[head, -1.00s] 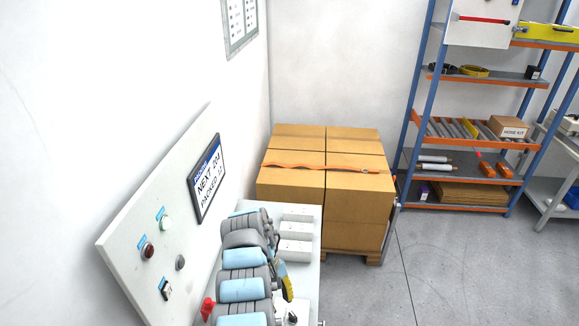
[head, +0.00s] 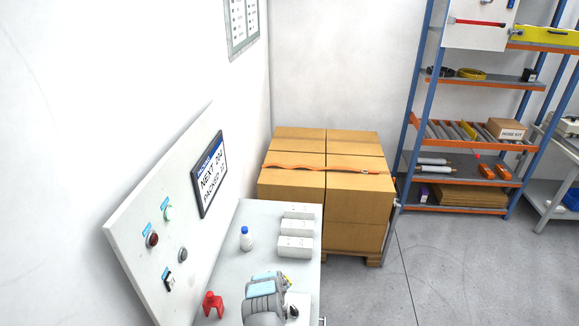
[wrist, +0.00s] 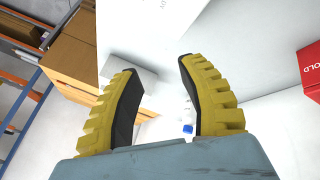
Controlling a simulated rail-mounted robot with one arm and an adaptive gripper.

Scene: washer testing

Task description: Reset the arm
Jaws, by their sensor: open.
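My arm (head: 265,298) is folded low over the near end of the white bench in the head view. A little yellow of its end shows there, and the gripper is mostly hidden. In the wrist view my gripper (wrist: 158,66) has its two yellow, dark-padded fingers spread wide with nothing held between them. A white box (wrist: 144,76) is seen beyond the left finger. A blue-capped bottle (wrist: 188,127) is seen beyond the gap, near the right finger.
On the bench (head: 258,212) stand a white bottle with a blue cap (head: 246,239), white boxes (head: 295,246) and a red item (head: 212,304). A slanted control panel (head: 160,225) borders it on the left. Strapped cartons (head: 350,205) stand behind. Floor at right is clear.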

